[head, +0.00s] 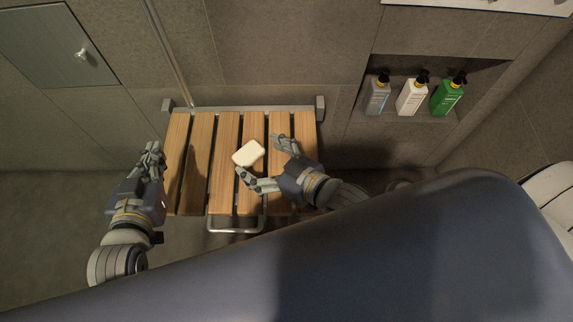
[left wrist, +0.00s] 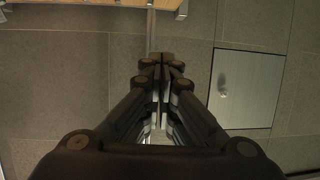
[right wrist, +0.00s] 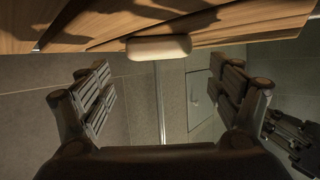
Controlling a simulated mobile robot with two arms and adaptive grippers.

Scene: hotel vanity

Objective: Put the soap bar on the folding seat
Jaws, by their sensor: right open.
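The cream soap bar (head: 248,153) lies on the wooden slats of the folding seat (head: 196,185). It also shows against the slats in the right wrist view (right wrist: 158,48), between the lines of my fingers and beyond their tips. My right gripper (head: 264,161) is open and empty over the seat, its spread fingers just right of the soap bar and apart from it. My left gripper (head: 152,154) is by the seat's left edge. Its fingers are together with nothing between them, as the left wrist view (left wrist: 163,66) shows.
A wall niche at the right holds a grey bottle (head: 377,95), a white bottle (head: 411,97) and a green bottle (head: 447,97). A grey cabinet door (head: 55,45) is at the upper left. A metal rail (head: 168,50) runs down the wall behind the seat.

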